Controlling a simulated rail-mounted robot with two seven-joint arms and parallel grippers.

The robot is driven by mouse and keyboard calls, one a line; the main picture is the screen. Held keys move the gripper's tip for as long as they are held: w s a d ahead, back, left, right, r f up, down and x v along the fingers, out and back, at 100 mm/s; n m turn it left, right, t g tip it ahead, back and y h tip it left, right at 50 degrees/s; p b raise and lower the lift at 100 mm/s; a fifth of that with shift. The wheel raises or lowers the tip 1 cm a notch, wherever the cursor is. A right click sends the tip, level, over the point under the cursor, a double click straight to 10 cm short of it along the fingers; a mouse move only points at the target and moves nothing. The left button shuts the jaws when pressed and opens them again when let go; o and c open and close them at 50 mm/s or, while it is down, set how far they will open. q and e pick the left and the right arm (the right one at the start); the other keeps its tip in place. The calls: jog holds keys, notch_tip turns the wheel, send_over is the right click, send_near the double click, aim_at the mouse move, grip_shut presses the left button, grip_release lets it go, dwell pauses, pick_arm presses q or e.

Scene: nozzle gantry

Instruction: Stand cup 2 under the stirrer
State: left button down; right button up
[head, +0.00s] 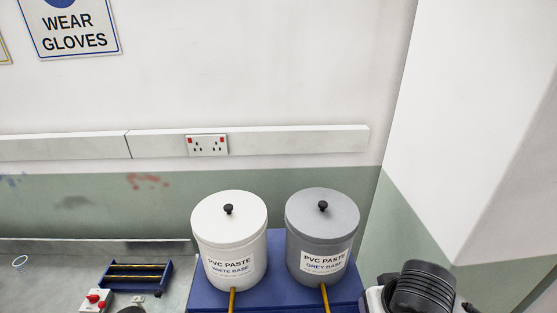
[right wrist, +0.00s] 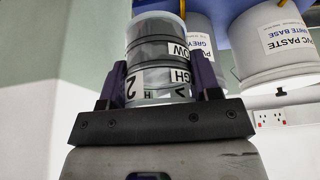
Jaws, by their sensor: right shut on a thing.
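Cup 2 (right wrist: 153,50) is a grey cup with white labels, one bearing a large "2", in the right wrist view. My right gripper (right wrist: 158,82) is shut on it, with a purple finger on each side of the cup. The cup's inside cannot be seen, and the cup is not visible in the head view. The stirrer is not seen in either view. My left gripper is not in view.
A white-base paste bucket (head: 229,240) and a grey-base bucket (head: 322,235) stand side by side on a blue stand (head: 276,280). A blue rack (head: 137,278) and a red-button box (head: 96,301) are on the grey bench at left. A wall juts out at right.

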jog(key=shift+s+a+r+n+y+p, duration=0.1)
jog(key=shift+s+r+n+y+p, duration=0.55)
jog(key=shift+p, duration=1.25)
jog(key=shift+s+d+r+n+h+p, duration=0.1)
jog(key=shift+s+r+n+p, duration=0.1)
jog(key=shift+r+n+p, duration=1.3)
jog(key=shift+s+a+r+n+y+p, duration=0.15)
jog(key=shift+s+r+y+p, duration=0.35)
jog(key=shift+p, duration=1.85)
jog(key=shift+s+d+r+n+p, duration=0.2)
jog(key=shift+n+p, duration=0.2)
jog(key=shift+p, duration=0.3)
